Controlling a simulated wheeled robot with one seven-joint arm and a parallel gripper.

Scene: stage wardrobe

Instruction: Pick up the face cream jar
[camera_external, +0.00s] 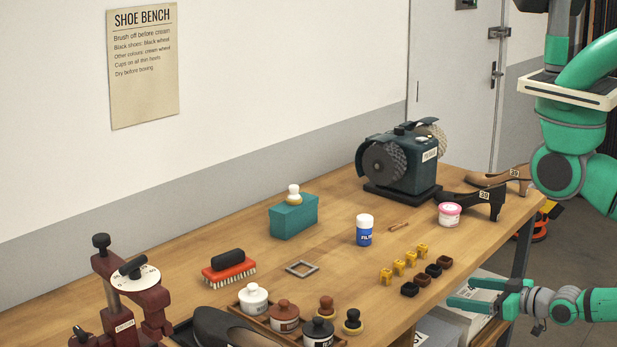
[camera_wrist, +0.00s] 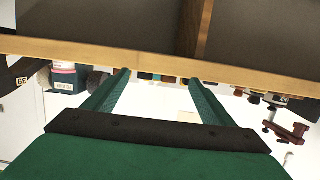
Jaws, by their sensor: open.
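A small round jar with a pink lid and pale body, which looks like the face cream jar (camera_external: 449,214), stands upright on the bench near its right edge, in front of a black shoe form. In the wrist view a pink and pale jar (camera_wrist: 64,76) shows at the left by the bench edge, seen upside down. Its label is too small to read. My gripper (camera_external: 463,292) is open and empty beside the bench's front edge, low and apart from the jar. In the wrist view the two green fingers (camera_wrist: 158,78) are spread with nothing held between them.
The wooden bench (camera_external: 345,275) edge lies between my gripper and the jar. A shoe form (camera_external: 478,203), a grinder (camera_external: 400,165), a blue bottle (camera_external: 364,231) and several small yellow and dark blocks (camera_external: 398,267) stand around the jar. A tray of polish jars (camera_external: 284,315) is further left.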

